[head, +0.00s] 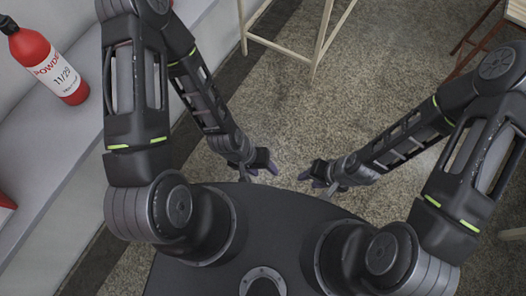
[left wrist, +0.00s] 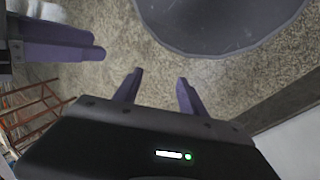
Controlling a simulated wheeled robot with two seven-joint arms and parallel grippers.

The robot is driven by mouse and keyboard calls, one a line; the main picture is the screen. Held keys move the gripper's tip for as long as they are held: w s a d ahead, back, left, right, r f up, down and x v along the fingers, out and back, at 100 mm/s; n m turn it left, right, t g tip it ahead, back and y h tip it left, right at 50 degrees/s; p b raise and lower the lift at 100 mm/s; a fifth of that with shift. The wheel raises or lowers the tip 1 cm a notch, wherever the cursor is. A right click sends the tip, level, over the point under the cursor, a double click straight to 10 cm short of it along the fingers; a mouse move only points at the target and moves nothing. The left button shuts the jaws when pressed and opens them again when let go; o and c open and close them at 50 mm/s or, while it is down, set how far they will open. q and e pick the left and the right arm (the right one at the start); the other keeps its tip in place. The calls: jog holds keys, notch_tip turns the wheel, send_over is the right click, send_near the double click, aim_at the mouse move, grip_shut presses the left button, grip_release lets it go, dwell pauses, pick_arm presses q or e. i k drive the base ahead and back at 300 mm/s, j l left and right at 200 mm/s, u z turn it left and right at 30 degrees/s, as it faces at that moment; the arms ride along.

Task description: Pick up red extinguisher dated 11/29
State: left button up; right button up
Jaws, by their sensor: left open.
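A red extinguisher (head: 48,67) with a black top and a white label reading "POWDER" and "11/29" lies or stands on a pale ledge at the upper left of the head view. My left gripper (head: 270,168) is low near the middle, well to the right of the extinguisher, in front of my base. In the left wrist view its two purple fingers (left wrist: 158,92) are apart with nothing between them. My right gripper (head: 306,172) is near the left one, facing it; its finger gap is too small to judge. The extinguisher is not in the left wrist view.
The pale ledge (head: 75,135) runs along the left. Part of another red object (head: 5,202) shows at the left edge. Light wooden stool legs (head: 318,45) stand at the top, and a brown-red frame (head: 478,40) at the upper right. The speckled floor (head: 300,110) between is clear.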

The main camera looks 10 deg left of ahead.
aim_at(28, 47)
jog(key=u, duration=2.1)
